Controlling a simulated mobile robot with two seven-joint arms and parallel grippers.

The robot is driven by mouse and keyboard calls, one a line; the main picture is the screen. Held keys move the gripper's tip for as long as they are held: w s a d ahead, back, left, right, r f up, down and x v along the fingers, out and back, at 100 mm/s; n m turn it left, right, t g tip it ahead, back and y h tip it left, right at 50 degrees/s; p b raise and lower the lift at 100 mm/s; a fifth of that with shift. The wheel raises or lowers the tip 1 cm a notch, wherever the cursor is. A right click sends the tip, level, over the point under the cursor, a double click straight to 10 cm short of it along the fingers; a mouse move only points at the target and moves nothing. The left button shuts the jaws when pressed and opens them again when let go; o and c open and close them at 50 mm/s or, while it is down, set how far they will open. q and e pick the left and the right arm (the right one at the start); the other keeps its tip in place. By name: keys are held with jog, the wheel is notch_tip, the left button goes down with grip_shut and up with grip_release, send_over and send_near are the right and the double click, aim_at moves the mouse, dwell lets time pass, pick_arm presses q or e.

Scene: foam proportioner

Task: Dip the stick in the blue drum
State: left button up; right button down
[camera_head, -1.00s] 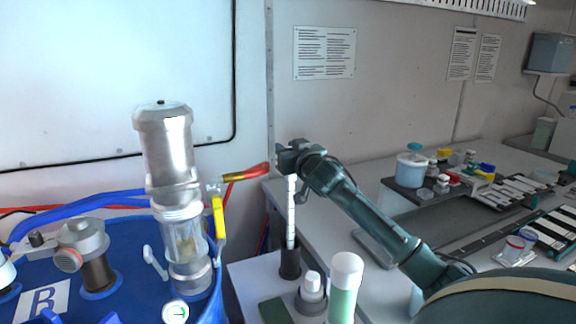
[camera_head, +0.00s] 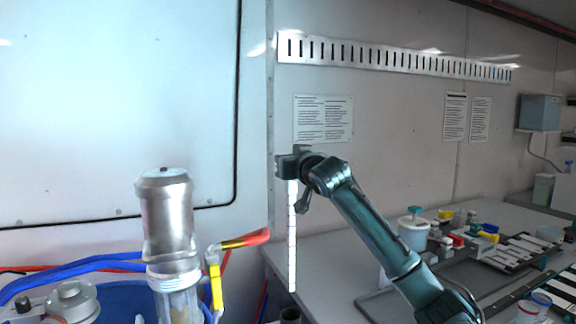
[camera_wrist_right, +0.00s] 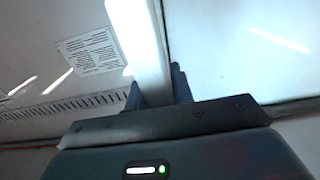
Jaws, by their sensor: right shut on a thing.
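My right gripper (camera_head: 290,170) is shut on a long white stick (camera_head: 292,240) with dark marks along it, which hangs upright below the jaws. The right wrist view shows the stick (camera_wrist_right: 138,40) between the two dark fingers (camera_wrist_right: 158,88). The stick's lower end is just above a dark holder (camera_head: 290,315) at the bottom edge. The blue drum (camera_head: 118,300) is at the lower left, mostly cut off, to the left of the stick. My left gripper is not in view.
Blue hoses (camera_head: 70,270) run behind. A bench with jars and a tray (camera_head: 375,303) lies to the right.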

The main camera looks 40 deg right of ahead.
jog(key=shift+r, duration=0.1)
notch_tip(320, 180, up, 12)
jog(key=shift+p, duration=0.45)
dwell(0.5)
